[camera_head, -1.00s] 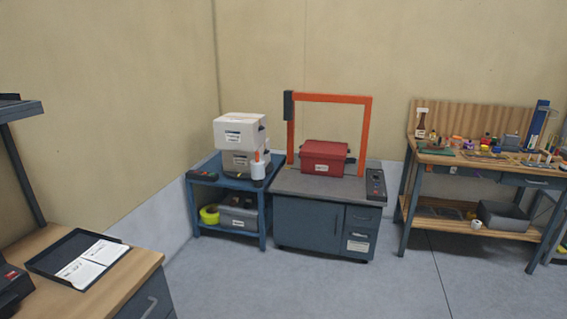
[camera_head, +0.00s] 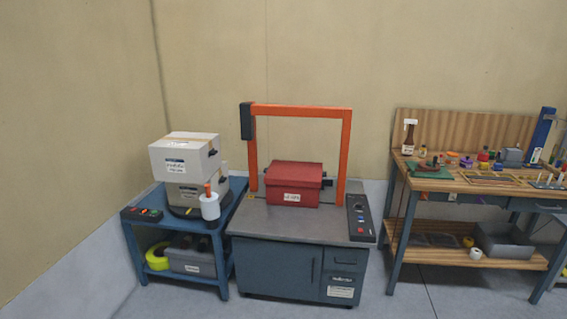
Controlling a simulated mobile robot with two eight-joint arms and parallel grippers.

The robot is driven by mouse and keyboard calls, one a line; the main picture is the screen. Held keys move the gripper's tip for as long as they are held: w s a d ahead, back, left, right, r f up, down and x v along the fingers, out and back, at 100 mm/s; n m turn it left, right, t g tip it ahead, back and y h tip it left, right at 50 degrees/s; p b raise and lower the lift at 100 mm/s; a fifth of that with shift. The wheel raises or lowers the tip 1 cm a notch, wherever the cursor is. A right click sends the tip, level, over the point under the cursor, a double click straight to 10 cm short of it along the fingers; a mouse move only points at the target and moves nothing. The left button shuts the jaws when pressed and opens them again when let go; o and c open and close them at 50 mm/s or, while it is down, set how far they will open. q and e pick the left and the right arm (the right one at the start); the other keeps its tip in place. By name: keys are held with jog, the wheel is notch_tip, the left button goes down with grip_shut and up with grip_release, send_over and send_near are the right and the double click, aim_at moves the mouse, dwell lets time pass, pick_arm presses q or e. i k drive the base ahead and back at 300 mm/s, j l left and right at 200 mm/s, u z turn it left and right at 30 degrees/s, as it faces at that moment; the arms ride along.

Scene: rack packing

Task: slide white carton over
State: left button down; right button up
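A white carton (camera_head: 185,157) with a label sits on top of another labelled box (camera_head: 190,194), on the blue cart (camera_head: 133,218) at the left. The cart stands close beside the machine. Neither of my grippers is in view.
A yellow roll (camera_head: 157,256) and a grey bin (camera_head: 193,260) are on the cart's lower shelf. A wooden workbench (camera_head: 455,183) with tools and small jars stands at the right. Clear floor (camera_head: 400,290) lies between the machine and the bench.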

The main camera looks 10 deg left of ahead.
aim_at(190, 158)
jog(key=i+j, duration=0.15)
jog(key=i, duration=0.35)
jog(key=i+j, duration=0.15)
jog(key=i, duration=0.3)
jog(key=i+j, duration=0.15)
jog(key=i, duration=0.35)
jog(key=i+j+z, duration=0.2)
jog(key=i+j, duration=0.15)
jog(key=j, duration=0.3)
jog(key=i+j+z, duration=0.1)
jog(key=j, duration=0.25)
jog(key=j+z, duration=0.2)
jog(key=j, duration=1.6)
